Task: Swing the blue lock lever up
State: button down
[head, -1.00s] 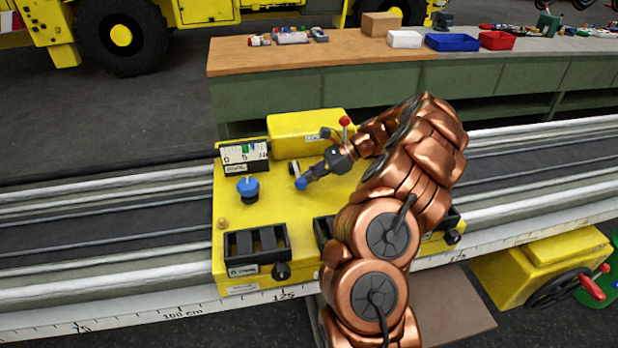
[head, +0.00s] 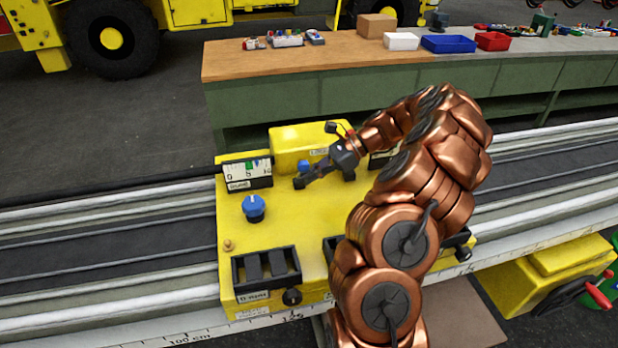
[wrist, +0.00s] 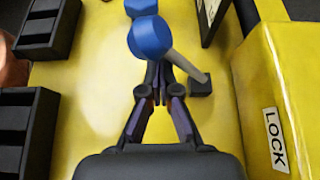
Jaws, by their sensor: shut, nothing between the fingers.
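The blue lock lever's round knob (head: 304,165) stands above the yellow panel (head: 285,222), in front of the yellow box marked LOCK (head: 296,138). In the wrist view, the blue knob (wrist: 150,37) sits on a pale shaft that slants from a dark pivot block (wrist: 201,84), raised off the panel. My gripper (head: 309,177) is shut with nothing between its fingers. In the wrist view its fingertips (wrist: 157,80) are just below the knob, beside the shaft. I cannot tell whether they touch the lever.
A blue dial (head: 253,208) and a scale gauge (head: 247,173) are on the panel's left. The LOCK box wall (wrist: 283,90) rises close at right in the wrist view. Dark slotted blocks (head: 266,267) line the panel's front. A workbench (head: 380,75) stands behind.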

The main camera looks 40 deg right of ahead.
jog(key=shift+w+d+r, duration=0.35)
jog(key=shift+w+r, duration=0.2)
jog(key=shift+w, duration=0.05)
jog(key=shift+p, duration=0.3)
jog(key=shift+d+r, duration=0.1)
jog(key=shift+d, duration=0.05)
jog(key=v, duration=1.1)
jog(key=shift+r, duration=0.15)
jog(key=shift+s+d, duration=0.1)
jog(key=shift+d, duration=0.15)
